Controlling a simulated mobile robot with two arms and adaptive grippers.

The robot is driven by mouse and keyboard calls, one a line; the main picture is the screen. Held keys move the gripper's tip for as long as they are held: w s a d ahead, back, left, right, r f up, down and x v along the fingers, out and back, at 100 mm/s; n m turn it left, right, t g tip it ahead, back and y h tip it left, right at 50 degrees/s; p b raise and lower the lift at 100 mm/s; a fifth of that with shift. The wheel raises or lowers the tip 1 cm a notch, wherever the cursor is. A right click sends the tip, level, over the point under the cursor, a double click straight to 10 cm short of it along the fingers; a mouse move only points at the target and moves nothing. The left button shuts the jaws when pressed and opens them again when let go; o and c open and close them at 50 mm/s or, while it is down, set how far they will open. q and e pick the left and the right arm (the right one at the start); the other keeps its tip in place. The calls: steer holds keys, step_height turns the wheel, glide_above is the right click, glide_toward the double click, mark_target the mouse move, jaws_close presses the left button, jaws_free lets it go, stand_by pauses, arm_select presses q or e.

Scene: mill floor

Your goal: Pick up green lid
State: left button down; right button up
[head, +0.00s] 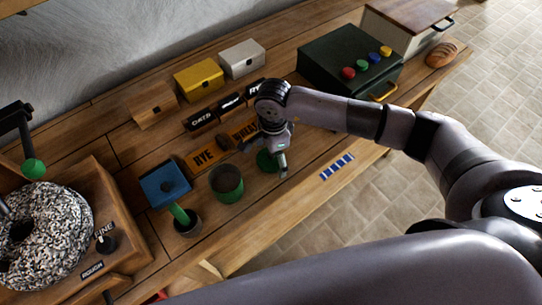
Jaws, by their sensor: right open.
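The green lid (265,161) is a round green disc on the wooden bench, right of an open green pot (228,192). My right gripper (283,170) points down at the lid's right side and partly covers it. Its jaws are open, with nothing seen between them. I cannot tell whether its fingers touch the lid. My left gripper is not in the head view.
Orange labelled plates (203,157) lie behind. A dark green box (330,55) with coloured knobs stands back right. A millstone (75,230) is at left.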

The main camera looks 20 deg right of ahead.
steer(key=c, duration=0.5)
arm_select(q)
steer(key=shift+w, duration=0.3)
arm_select(e)
steer(key=c, duration=0.6)
